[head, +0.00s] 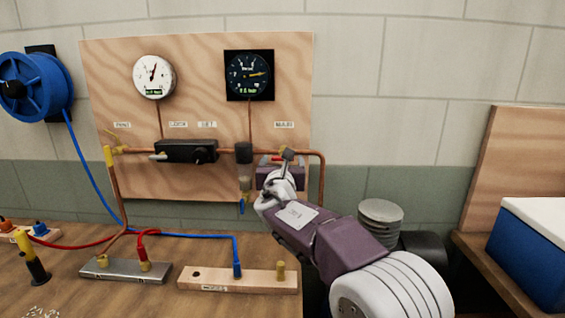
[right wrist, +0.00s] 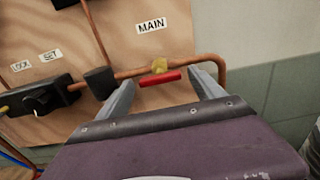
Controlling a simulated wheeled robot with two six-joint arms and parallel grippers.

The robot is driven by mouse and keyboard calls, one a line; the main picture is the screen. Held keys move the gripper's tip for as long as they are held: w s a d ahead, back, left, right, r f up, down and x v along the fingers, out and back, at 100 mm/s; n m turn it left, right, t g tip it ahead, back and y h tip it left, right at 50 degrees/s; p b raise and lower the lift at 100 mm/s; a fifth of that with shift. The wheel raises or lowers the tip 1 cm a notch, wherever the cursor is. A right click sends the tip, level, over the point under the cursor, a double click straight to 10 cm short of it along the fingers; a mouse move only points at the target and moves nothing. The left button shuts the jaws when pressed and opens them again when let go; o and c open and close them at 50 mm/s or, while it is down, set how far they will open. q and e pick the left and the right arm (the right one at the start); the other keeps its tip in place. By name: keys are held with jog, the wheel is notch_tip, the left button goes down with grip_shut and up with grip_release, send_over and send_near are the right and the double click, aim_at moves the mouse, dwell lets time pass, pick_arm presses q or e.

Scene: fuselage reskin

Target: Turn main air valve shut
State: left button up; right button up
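The main air valve has a red lever handle (right wrist: 160,79) and a brass body (right wrist: 159,65) on the copper pipe, below the MAIN label (right wrist: 151,26). The lever lies roughly along the pipe. In the head view the red handle (head: 275,158) shows small, partly hidden by my right gripper (head: 279,160). In the right wrist view my right gripper (right wrist: 163,92) is open, with one finger on each side of the lever. Gaps show between both fingers and the lever. My left gripper is in neither view.
The plywood panel (head: 205,70) carries a white gauge (head: 154,77), a black gauge (head: 249,75) and a black regulator (head: 187,151). A filter bowl (head: 244,185) hangs left of my gripper. A blue hose reel (head: 36,87) is left; a blue box (head: 530,250) is right.

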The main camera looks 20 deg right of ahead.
jog(key=c, duration=1.1)
jog(key=shift+f+m+b, duration=0.1)
jog(key=shift+m+b, duration=5.8)
jog(key=shift+m, duration=3)
jog(key=o, duration=1.3)
jog(key=shift+o, duration=0.2)
